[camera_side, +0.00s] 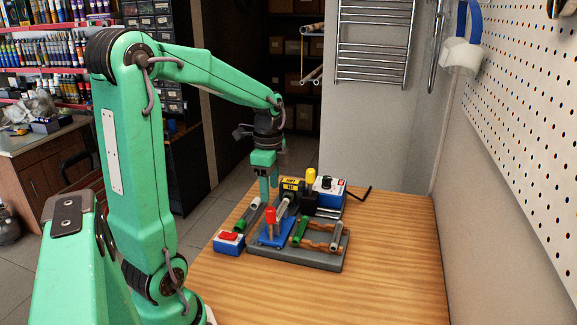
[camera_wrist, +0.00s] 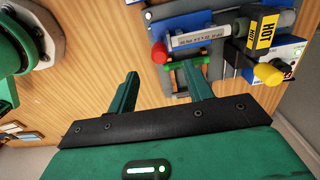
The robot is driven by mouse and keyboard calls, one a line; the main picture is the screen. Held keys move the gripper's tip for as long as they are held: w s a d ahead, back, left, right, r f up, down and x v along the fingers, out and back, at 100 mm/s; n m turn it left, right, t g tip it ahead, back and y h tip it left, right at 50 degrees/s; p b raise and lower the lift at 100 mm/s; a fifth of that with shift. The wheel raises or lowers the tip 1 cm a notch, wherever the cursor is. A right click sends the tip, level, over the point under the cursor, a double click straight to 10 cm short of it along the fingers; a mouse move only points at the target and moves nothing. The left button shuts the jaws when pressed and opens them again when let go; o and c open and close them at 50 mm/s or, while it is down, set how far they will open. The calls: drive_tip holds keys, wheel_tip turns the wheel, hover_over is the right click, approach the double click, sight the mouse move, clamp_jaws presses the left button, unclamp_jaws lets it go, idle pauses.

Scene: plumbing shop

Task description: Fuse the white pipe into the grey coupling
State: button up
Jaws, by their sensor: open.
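The white pipe (camera_wrist: 198,40), with printed text, lies across the blue clamp block in the wrist view, its right end beside the heater. In the side view the pipe (camera_side: 286,206) shows as a short pale length behind the red handle. The heater (camera_wrist: 264,30) is black with a yellow HOT label and also shows in the side view (camera_side: 290,184).
A red handle (camera_side: 270,218) stands on the blue clamp (camera_side: 270,240). A grey rack (camera_side: 300,258) holds green, copper-coloured and grey pieces. The table's right side (camera_side: 400,260) is clear.

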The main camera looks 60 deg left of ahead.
sight(271, 208)
drive_tip(key=shift+f, duration=0.1)
drive_tip(key=shift+f, duration=4.35)
drive_tip(key=shift+c, duration=0.2)
drive_tip(key=c, duration=0.8)
